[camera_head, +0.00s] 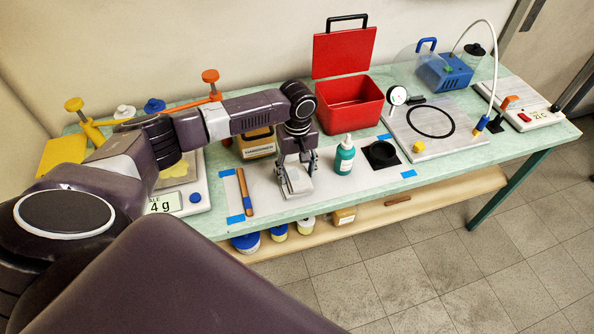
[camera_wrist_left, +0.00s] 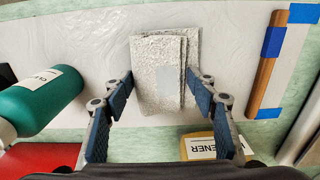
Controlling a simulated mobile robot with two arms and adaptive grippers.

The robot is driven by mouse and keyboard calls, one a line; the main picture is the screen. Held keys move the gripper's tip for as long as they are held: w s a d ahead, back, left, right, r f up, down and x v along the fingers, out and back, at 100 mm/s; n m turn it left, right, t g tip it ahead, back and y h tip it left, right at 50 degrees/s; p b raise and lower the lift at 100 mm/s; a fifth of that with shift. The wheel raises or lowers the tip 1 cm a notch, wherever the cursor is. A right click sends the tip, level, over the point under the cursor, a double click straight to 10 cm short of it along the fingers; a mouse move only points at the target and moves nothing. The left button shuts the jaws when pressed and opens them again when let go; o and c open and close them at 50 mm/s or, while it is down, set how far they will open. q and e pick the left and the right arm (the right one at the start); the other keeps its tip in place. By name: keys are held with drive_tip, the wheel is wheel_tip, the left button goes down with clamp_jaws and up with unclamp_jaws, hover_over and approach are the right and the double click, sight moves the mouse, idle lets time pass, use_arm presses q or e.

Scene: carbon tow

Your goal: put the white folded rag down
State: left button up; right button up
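The white folded rag (camera_head: 298,184) is a grey-white, textured folded pad near the front edge of the table, on a pale sheet. In the left wrist view the rag (camera_wrist_left: 160,75) lies flat, with its layered edge on the right and a paler patch in the middle. My left gripper (camera_head: 297,174) points down over it. My right gripper is not in view.
A green bottle (camera_head: 344,156) stands just right of the gripper, and a wooden-handled tool (camera_head: 245,192) lies to the left. A hardener container (camera_head: 256,143) is behind.

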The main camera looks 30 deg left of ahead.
sight(297, 175)
use_arm(q)
drive_tip(key=shift+r, duration=0.15)
drive_tip(key=shift+r, duration=0.35)
wheel_tip(297, 175, up, 11)
drive_tip(key=b, duration=0.2)
drive_tip(key=shift+r+b, duration=0.2)
drive_tip(key=shift+b, duration=0.15)
drive_tip(key=shift+f, duration=0.1)
